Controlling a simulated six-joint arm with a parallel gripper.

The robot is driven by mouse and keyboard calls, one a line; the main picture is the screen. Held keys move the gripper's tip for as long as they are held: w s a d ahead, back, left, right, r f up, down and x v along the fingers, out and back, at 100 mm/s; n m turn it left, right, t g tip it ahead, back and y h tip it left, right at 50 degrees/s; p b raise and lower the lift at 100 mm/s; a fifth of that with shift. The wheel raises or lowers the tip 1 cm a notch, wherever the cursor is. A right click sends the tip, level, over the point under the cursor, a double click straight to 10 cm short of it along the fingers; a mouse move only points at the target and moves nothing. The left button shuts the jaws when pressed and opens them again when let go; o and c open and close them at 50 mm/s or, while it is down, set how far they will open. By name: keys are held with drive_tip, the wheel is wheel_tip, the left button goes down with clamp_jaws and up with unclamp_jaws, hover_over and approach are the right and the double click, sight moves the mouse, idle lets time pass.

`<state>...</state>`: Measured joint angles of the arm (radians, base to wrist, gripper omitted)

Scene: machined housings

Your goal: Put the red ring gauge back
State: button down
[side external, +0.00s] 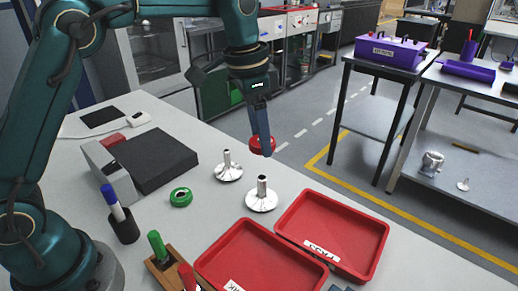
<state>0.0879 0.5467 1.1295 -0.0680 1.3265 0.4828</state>
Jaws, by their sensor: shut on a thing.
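The red ring gauge (257,150) is between the fingertips of my gripper (263,138). My gripper is shut on it and points down, with the ring in the air near the far edge of the table. The fingers cover part of the ring. Two silver flanged pieces with upright stems stand on the table: one (228,173) left of and below the ring in the picture, the other (261,202) nearer the camera. No ring shows on either stem. A green ring (181,197) lies flat on the table to their left.
Two red labelled trays (376,240) (207,266) lie at the front right. A dark block (150,158), a pen cup (124,228) and a wooden marker holder (160,274) stand on the left. The tabletop between the silver pieces and the block is mostly clear.

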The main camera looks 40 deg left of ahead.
drive_tip(key=s+a+f+n, duration=0.2)
drive_tip(key=s+a+n, duration=0.1)
drive_tip(key=s+a, duration=0.5)
drive_tip(key=s+a+f+n, duration=0.2)
drive_tip(key=s+a+n, duration=0.1)
drive_tip(key=s+a, duration=0.45)
hover_over(208, 221)
drive_tip(key=shift+y, duration=0.4)
drive_tip(key=f, duration=0.6)
drive_tip(key=shift+s+f, duration=0.25)
drive_tip(key=shift+s, duration=0.1)
drive_tip(key=shift+f, duration=2)
drive_tip(key=shift+c, duration=0.7)
unclamp_jaws()
drive_tip(key=shift+f, duration=0.15)
